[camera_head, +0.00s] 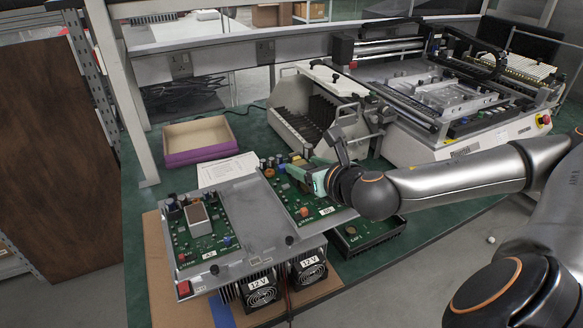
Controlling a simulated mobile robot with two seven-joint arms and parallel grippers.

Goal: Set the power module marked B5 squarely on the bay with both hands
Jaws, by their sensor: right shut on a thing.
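A green circuit-board module (304,205) with a white label, too small to read surely, lies at the right part of the grey tray-like chassis (250,205). It carries several capacitors and an orange part. I cannot tell whether it rests on the chassis or is slightly raised. My right gripper (308,179), with teal fingers, is shut at this module's far right side; the fingers hide part of the board and the exact contact. A second green board (195,240) with a pale block sits on the chassis's left part. My left gripper is not in view.
Two 12 V fans (262,292) are on the chassis's front. A purple-rimmed tray (198,140), a paper sheet (228,170), a slotted rack (305,110) and a white machine (455,110) stand behind.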

